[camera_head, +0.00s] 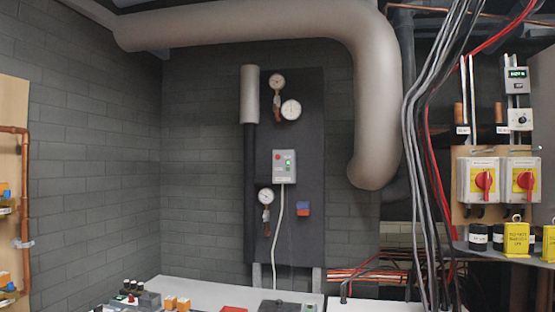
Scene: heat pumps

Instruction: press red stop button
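A small grey control box (284,167) is mounted on a dark panel on the back wall, near the middle of the head view. A small round red button (277,157) sits at its upper left, with green indicators (288,162) to the right of it. The lettering on the box is too small to read. A white cable (279,222) runs down from the box. Neither of my grippers is in view, so nothing of mine shows near the box.
Gauges (291,109) and a red-and-blue part (303,209) share the dark panel (310,140). Two red rotary switches on yellow plates (485,179) are at right. White surfaces (215,292) lie below, with small coloured parts (131,297) at lower left. Loose cables (432,150) hang right of the panel.

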